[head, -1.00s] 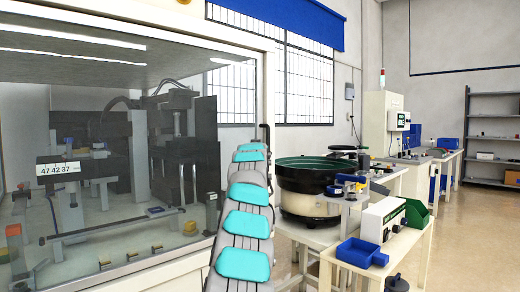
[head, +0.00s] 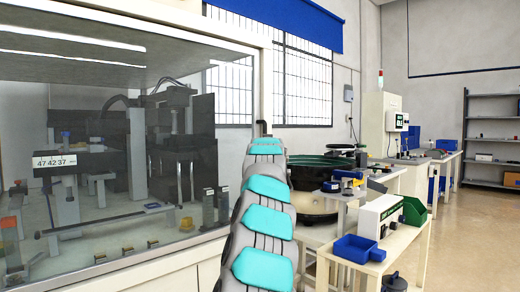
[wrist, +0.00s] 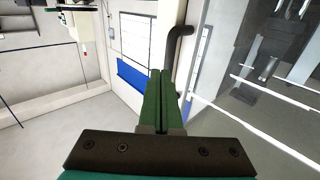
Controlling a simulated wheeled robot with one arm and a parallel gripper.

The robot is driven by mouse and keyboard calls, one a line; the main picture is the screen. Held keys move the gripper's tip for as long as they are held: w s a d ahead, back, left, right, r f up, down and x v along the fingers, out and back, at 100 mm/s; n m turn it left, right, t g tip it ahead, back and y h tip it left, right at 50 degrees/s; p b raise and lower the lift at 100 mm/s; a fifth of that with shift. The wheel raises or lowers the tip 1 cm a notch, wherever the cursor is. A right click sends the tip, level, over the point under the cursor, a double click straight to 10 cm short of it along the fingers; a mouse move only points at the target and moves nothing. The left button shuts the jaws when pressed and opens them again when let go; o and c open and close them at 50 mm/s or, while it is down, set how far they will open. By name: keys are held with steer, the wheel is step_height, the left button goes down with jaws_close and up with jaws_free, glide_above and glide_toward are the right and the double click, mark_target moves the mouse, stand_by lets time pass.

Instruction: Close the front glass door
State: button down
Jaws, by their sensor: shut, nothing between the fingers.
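The front glass door (head: 110,120) is a large tinted pane in the white-framed cabinet at the left of the head view. It also shows at the right of the wrist view (wrist: 245,75). From these views I cannot tell whether it stands ajar. A dark bent handle (wrist: 176,45) is by the white frame post in the wrist view. My gripper (wrist: 158,75) has green fingers pressed together with nothing between them. The fingertips are close to the handle; I cannot tell whether they touch it. In the head view, my arm hides the gripper.
The white cabinet post (head: 236,150) stands just left of my arm. A dark bowl feeder (head: 312,178) is close to its right. A white table with a blue bin (head: 358,248) stands at the lower right. Open floor (head: 470,235) lies farther right.

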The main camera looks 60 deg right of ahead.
steer(key=s+a+b, duration=0.1)
steer(key=s, duration=0.5)
steer(key=shift+s+a, duration=0.3)
